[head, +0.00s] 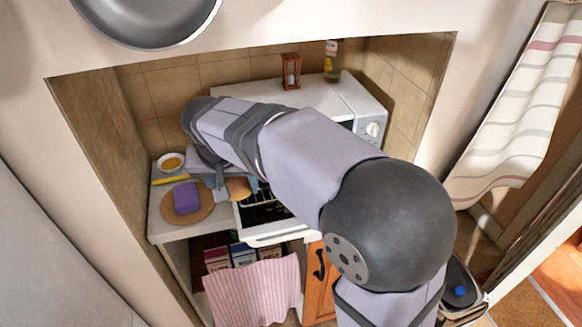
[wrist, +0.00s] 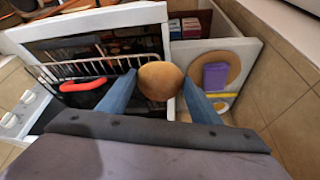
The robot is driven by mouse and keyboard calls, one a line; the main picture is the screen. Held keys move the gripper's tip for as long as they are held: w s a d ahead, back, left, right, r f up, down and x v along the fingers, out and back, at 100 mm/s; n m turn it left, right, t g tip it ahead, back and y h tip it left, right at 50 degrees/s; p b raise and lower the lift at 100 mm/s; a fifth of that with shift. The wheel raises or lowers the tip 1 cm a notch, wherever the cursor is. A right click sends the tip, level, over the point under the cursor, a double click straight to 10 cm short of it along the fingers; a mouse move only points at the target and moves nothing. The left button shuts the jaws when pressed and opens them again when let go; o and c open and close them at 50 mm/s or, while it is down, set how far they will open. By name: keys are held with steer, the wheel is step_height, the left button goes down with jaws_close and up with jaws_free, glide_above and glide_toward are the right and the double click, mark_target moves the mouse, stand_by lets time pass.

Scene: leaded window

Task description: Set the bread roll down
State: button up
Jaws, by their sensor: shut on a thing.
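The bread roll (wrist: 160,81) is round and golden brown. In the wrist view it sits between the two blue fingers of my gripper (wrist: 160,78), which is shut on it. In the head view the roll (head: 239,187) shows partly beside my gripper (head: 224,190), near the edge between the counter and the open oven. I cannot tell its exact height. A round wooden board (head: 206,207) lies on the counter to the left, with a purple block (head: 187,198) on it.
The oven's wire rack (wrist: 95,68) holds a red curved object (wrist: 83,86). A bowl of yellow contents (head: 172,162) and a yellow stick-like item (head: 170,180) are behind the board. A pink striped towel (head: 255,292) hangs below. An hourglass (head: 291,71) stands on the oven top.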

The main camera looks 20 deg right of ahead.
steer(key=s+d+r+m+p, duration=0.1)
steer(key=s+d+r+p, duration=0.2)
steer(key=d, duration=0.9)
steer(key=w+d+n+p, duration=0.1)
steer(key=w, duration=0.1)
steer(key=w+d+n, duration=0.1)
steer(key=w, duration=0.2)
steer(key=w+d+n+y+p, duration=0.1)
steer(key=w+n, duration=0.1)
steer(key=shift+w+d+p, duration=0.2)
steer(key=shift+w+p, duration=0.1)
steer(key=shift+w, duration=0.1)
steer(key=shift+w+d+f, duration=0.1)
steer(key=shift+w+d, duration=0.2)
steer(key=shift+w, duration=0.2)
steer(key=shift+f+p, duration=0.7)
steer(key=shift+f, duration=1.85)
steer(key=shift+f, duration=0.2)
steer(key=o, duration=1.1)
